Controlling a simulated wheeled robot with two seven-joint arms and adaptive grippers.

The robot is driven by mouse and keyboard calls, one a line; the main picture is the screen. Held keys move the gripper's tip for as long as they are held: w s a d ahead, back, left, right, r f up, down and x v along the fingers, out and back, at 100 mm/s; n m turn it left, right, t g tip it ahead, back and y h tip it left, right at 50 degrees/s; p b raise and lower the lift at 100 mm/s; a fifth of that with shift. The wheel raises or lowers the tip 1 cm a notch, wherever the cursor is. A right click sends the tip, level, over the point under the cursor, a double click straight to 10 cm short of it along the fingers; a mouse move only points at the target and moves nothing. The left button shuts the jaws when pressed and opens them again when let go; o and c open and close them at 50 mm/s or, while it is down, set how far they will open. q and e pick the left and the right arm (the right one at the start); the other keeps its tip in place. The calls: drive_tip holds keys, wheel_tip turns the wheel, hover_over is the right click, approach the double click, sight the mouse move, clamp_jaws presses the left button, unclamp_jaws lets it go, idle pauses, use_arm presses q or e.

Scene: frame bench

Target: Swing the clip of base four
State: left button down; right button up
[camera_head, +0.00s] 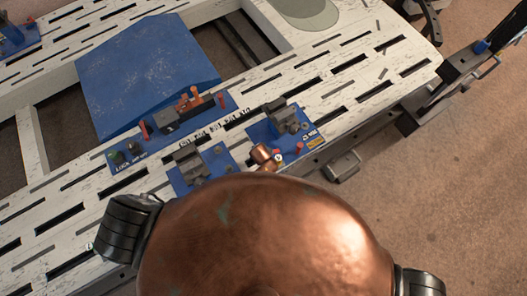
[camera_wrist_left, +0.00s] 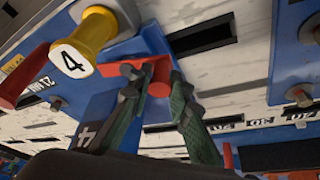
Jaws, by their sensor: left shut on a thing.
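In the left wrist view my left gripper (camera_wrist_left: 157,78) is shut on a red clip (camera_wrist_left: 160,68), with its dark green fingers on either side of it. A yellow knob marked 4 (camera_wrist_left: 85,42) stands just left of the clip on a blue base (camera_wrist_left: 140,45). In the head view the blue base (camera_head: 309,124) with a grey block lies near the bench's front edge, with small red parts and a copper-coloured knob (camera_head: 262,154) beside it. There my left gripper is hidden behind my copper-coloured body part. My right gripper is out of view.
Another blue base (camera_head: 214,172) with a grey block stands to the left. A longer blue base (camera_head: 168,133) with orange and red parts lies behind it. A blue panel (camera_head: 145,65) covers part of the slotted white bench (camera_head: 345,90). A red handle (camera_wrist_left: 22,82) is left of the knob.

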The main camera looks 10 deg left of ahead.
use_arm(q)
drive_tip(key=shift+s+d+f+n, duration=0.1)
drive_tip(key=shift+s+n, duration=0.1)
drive_tip(key=shift+n, duration=0.2)
drive_tip(key=c, duration=1.8)
unclamp_jaws()
drive_tip(key=shift+o, duration=0.2)
drive_tip(key=shift+r, duration=0.25)
